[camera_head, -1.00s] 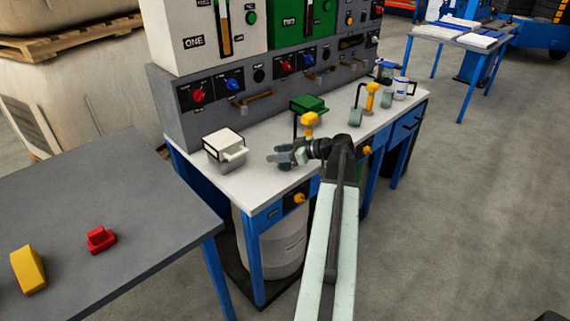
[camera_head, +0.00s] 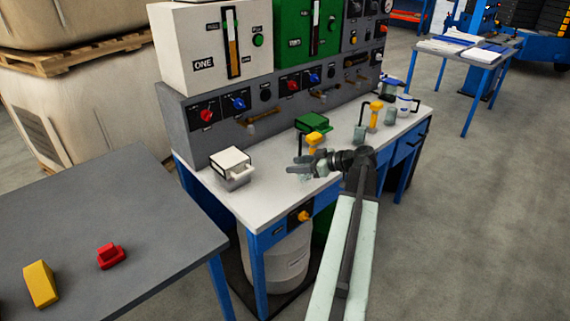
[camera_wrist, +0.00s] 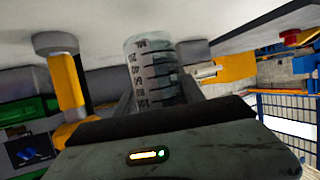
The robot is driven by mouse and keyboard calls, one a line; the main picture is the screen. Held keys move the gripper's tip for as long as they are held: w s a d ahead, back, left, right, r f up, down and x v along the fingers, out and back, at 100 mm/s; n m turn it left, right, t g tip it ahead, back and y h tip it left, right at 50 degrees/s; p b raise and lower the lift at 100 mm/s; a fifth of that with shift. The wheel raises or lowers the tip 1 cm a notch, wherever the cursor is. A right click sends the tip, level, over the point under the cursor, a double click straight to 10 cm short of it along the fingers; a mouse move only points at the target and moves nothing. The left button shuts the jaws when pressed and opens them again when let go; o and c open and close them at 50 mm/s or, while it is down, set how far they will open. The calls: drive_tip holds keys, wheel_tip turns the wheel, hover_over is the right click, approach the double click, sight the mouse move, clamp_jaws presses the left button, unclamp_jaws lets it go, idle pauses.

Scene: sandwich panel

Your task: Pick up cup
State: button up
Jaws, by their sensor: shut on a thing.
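The cup (camera_wrist: 150,72) is a clear, greyish measuring cup with a dark ML scale. In the wrist view it stands between the two fingers of my gripper (camera_wrist: 160,92), which is shut on it. In the head view my gripper (camera_head: 297,165) is over the front part of the white worktop, to the right of a white box. The cup is small and mostly hidden there, and I cannot tell whether it touches the worktop.
A white box with a handle (camera_head: 231,165), a green box (camera_head: 312,123) and a yellow-topped tool (camera_head: 314,141) are near my gripper. More cups and a second yellow tool (camera_head: 375,112) stand farther right. A control panel (camera_head: 205,117) rises behind. A grey table (camera_head: 95,215) is at left.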

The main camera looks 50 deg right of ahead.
drive_tip(key=s+d+r+p, duration=0.1)
drive_tip(key=s+d, duration=0.4)
drive_tip(key=s, duration=0.4)
drive_tip(key=shift+d, duration=0.4)
